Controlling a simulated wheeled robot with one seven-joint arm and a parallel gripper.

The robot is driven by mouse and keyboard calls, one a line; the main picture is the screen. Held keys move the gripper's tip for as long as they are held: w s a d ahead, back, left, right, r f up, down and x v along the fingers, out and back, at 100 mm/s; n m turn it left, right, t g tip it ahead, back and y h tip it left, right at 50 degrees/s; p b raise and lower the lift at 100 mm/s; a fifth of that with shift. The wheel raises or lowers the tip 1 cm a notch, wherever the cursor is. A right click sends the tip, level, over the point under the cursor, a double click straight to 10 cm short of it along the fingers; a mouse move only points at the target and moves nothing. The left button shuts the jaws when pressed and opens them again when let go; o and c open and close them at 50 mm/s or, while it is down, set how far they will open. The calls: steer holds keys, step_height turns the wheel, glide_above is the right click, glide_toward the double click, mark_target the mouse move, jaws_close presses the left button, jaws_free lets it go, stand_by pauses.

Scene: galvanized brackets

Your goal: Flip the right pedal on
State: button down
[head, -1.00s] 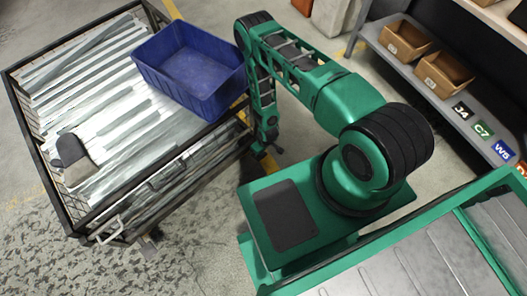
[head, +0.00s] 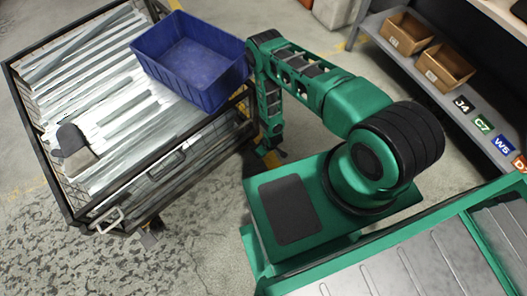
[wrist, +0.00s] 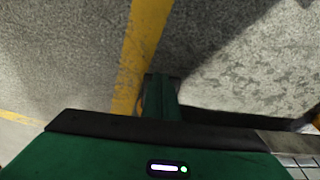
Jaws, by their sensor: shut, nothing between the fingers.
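My gripper (head: 274,155) hangs low, pointing down beside the right side of the wire-sided cart (head: 62,208). In the wrist view my gripper (wrist: 160,80) is shut and empty above the floor. A caster with a small grey part (head: 150,241) shows under the cart's near corner; I cannot tell whether that part is a pedal. The right pedal cannot be made out in either view. The cart's right end near my gripper is partly hidden by the arm, and its underside is in shadow.
The cart holds many galvanized strips and a dark grey cloth-like item (head: 74,150). A blue bin (head: 190,62) sits on its far right corner. A yellow floor line (wrist: 140,50) runs below my gripper. A shelf (head: 450,100) with cardboard bins stands at right.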

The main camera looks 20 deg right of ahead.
steer(key=shift+f, duration=0.5)
stand_by(0.3)
steer(key=s+d+r, duration=0.3)
steer(key=s+r, duration=0.6)
steer(key=shift+d+r, duration=0.3)
steer(key=shift+d, duration=0.05)
stand_by(0.4)
